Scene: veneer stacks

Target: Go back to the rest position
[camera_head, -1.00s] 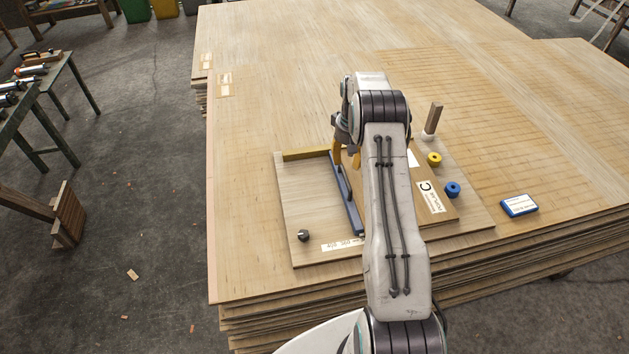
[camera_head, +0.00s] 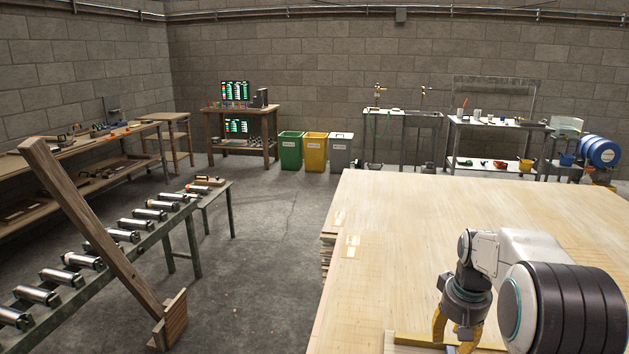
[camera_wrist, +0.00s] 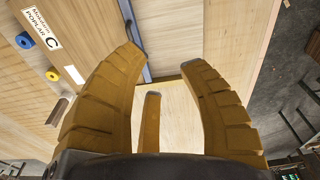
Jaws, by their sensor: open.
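My gripper (camera_head: 455,338) is at the lower right of the head view, over the veneer stack (camera_head: 410,235). In the wrist view my gripper (camera_wrist: 166,65) has its yellow fingers spread, with nothing held between them. A blue-grey bar (camera_wrist: 133,14) shows beyond the fingertips, apparently apart from them, and is partly hidden by a finger. A panel with a label marked C (camera_wrist: 41,25) lies to its left. A yellow strip (camera_head: 418,339) shows beside the fingers in the head view.
A blue ring (camera_wrist: 25,40) and a yellow ring (camera_wrist: 52,75) lie at the wrist view's left. A roller table (camera_head: 135,240) and a leaning wooden post (camera_head: 95,220) stand left of the stack. Open floor (camera_head: 262,250) lies between. Bins (camera_head: 315,150) stand behind.

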